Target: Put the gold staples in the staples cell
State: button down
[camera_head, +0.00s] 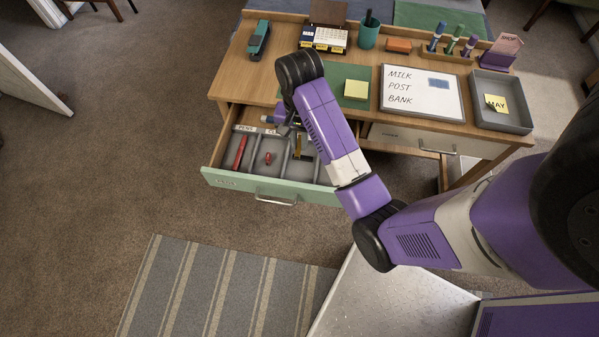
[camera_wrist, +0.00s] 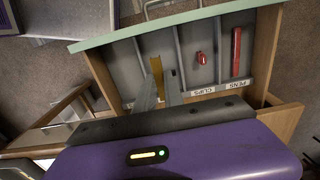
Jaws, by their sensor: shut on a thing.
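The gold staples (camera_wrist: 156,66), a narrow gold strip, are between the fingers of my gripper (camera_wrist: 158,88) in the wrist view. They also show as a small gold patch (camera_head: 297,147) in the head view, partly hidden by my arm. My gripper (camera_head: 294,130) is shut on them and points down into the open drawer (camera_head: 228,181). The staples appear over or in the cell beside the clips cell; I cannot tell whether they touch its floor. The PENS and CLIPS labels are readable in the wrist view; this cell's label is hidden.
A red pen (camera_head: 239,151) lies in the pens cell and a small red object (camera_head: 267,158) in the clips cell. Thin grey dividers separate the cells. The desktop holds a stapler (camera_head: 259,38), a whiteboard (camera_head: 422,92) and a grey tray (camera_head: 515,120).

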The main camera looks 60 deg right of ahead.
aim_at(300, 145)
notch_tip(300, 145, down, 17)
jog(key=shift+r+b, duration=0.15)
jog(key=shift+b, duration=0.25)
jog(key=c, duration=1.5)
grip_release()
jog(key=shift+o, duration=0.2)
notch_tip(300, 145, up, 12)
jog(key=shift+r+p, duration=0.1)
jog(key=shift+p, duration=0.35)
